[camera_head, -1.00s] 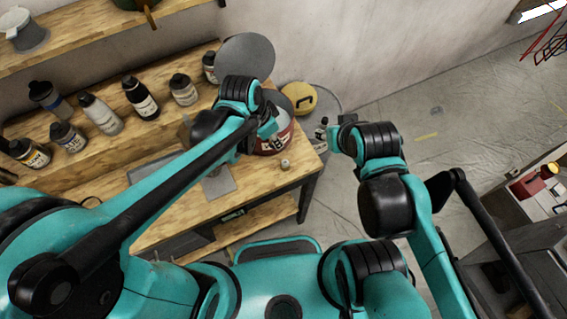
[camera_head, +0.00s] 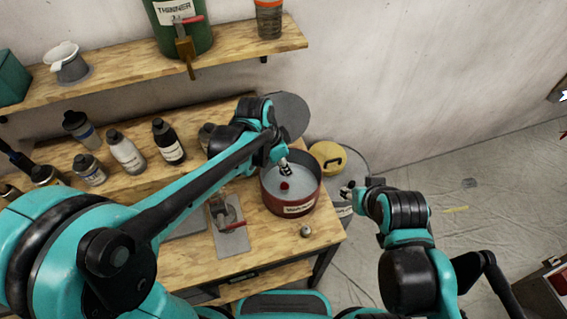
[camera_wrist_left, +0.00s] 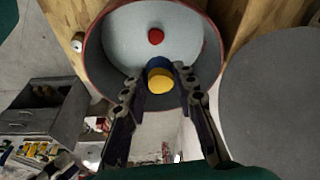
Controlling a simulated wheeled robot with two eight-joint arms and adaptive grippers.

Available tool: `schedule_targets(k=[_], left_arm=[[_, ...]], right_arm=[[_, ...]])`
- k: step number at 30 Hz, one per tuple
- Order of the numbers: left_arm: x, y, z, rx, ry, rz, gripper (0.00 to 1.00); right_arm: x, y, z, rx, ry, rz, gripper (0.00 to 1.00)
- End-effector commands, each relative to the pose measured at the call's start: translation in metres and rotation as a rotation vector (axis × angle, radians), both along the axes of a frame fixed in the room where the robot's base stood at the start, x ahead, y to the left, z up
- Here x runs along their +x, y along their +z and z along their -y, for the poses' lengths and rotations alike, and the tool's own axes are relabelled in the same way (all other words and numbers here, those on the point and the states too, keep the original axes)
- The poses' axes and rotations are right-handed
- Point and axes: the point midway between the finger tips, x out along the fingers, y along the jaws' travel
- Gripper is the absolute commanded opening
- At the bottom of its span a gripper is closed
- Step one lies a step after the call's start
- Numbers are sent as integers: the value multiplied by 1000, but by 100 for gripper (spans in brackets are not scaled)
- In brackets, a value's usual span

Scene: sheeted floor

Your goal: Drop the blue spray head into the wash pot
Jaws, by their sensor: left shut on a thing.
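The wash pot (camera_head: 272,198) is dark red with a label and a pale grey inside; it stands at the right end of the wooden bench. It also shows in the left wrist view (camera_wrist_left: 112,42). A small red piece lies in it, seen in the wrist view (camera_wrist_left: 156,36). My left gripper (camera_head: 284,168) is over the pot's opening. In the wrist view it is shut on the blue spray head (camera_wrist_left: 158,63), which has a yellow part facing the camera. My right gripper (camera_head: 358,189) is right of the bench; its jaws are unclear.
A grey round disc (camera_head: 290,112) stands behind the pot. Several bottles (camera_head: 126,151) line the bench's left side. A brush (camera_head: 226,213) lies on a grey plate (camera_head: 232,240). A small round piece (camera_head: 306,231) sits near the front edge. A yellow round item (camera_head: 328,157) is beyond the pot.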

Motion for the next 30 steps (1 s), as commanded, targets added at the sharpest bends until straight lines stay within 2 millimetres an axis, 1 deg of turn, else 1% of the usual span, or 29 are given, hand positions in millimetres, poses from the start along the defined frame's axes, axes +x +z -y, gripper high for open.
schedule_targets(k=[1,3,11,12,14,15,25,28,30], left_arm=[[0,-8,0,0,0,0,0],[0,-12,0,0,0,0,0],[0,-12,0,0,0,0,0],[0,-12,0,0,0,0,30],[0,-12,0,0,0,0,46],[0,-12,0,0,0,0,52],[0,-9,0,0,0,0,52],[-2,0,-3,0,1,0,52],[-4,12,-6,0,1,0,52]], right_arm=[[0,-7,0,0,0,0,40],[0,-10,0,0,0,0,40],[0,-9,0,0,0,0,40],[0,-9,0,0,0,0,40],[0,-9,0,0,0,0,40],[0,-9,0,0,0,0,40],[0,-9,0,0,0,0,40],[0,-9,0,0,0,0,40],[0,-9,0,0,0,0,40]])
